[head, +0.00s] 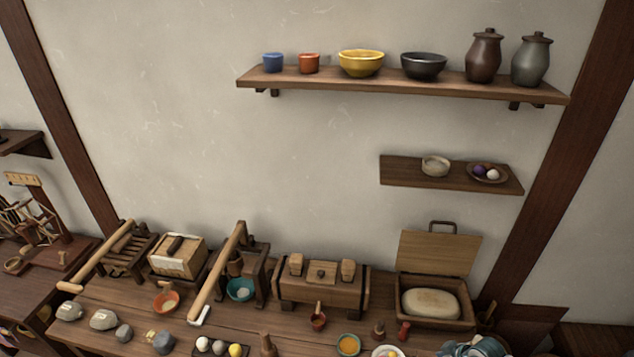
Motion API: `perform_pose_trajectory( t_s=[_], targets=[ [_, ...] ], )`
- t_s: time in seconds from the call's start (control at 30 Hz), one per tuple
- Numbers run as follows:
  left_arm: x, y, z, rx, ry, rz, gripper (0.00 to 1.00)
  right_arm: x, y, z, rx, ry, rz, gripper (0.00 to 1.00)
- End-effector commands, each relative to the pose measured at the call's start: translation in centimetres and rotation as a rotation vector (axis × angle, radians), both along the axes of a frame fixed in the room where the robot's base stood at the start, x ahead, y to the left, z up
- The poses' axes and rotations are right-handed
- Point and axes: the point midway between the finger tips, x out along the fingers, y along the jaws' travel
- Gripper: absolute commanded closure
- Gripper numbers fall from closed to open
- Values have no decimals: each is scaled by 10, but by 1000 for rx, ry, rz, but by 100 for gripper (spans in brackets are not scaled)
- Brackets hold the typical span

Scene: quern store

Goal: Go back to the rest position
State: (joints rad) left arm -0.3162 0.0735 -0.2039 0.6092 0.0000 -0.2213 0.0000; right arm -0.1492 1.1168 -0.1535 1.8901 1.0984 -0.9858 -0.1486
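Neither of my grippers can be made out in the head view. The wooden workbench (250,335) runs along the bottom of the view, in front of a pale plaster wall. Its front edge is cut off by the frame. On it are a slatted wooden rack (128,258), a wooden box (177,257), a frame with a long slanted handle (218,275), a long wooden chest (322,287) and an open-lidded box (433,312) holding a pale oval block (430,303). Grey-blue shapes at the bottom right are partly cut off and unclear.
A long shelf (400,86) holds bowls, cups and two lidded jars. A smaller shelf (450,178) below holds two dishes. Stones, small bowls and balls crowd the bench front. A side table (25,290) stands at left. Dark posts (565,150) flank the wall.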

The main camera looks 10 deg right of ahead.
Motion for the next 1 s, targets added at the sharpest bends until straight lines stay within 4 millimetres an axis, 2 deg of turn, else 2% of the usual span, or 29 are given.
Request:
perform_pose_trajectory(
  t_s=[0.03,0.2,0.27,0.4,0.6,0.8,1.0],
  targets=[
    [5,1,0,0,-7,0,100,-6,12,-6,7,8,10,48],
    [29,1,2,0,-43,1,100,-23,39,-22,2,30,34,48],
    [32,3,2,2,-48,2,100,-30,50,-29,3,38,43,48],
    [32,9,2,9,-46,3,100,-53,79,-48,7,60,63,48],
    [22,16,1,18,-32,2,100,-92,130,-64,5,78,59,48],
    [14,9,1,10,-21,0,100,-127,176,-60,-16,86,-18,48],
    [17,-8,0,-10,-23,0,100,-153,200,-44,-41,99,-138,48]
  ],
)
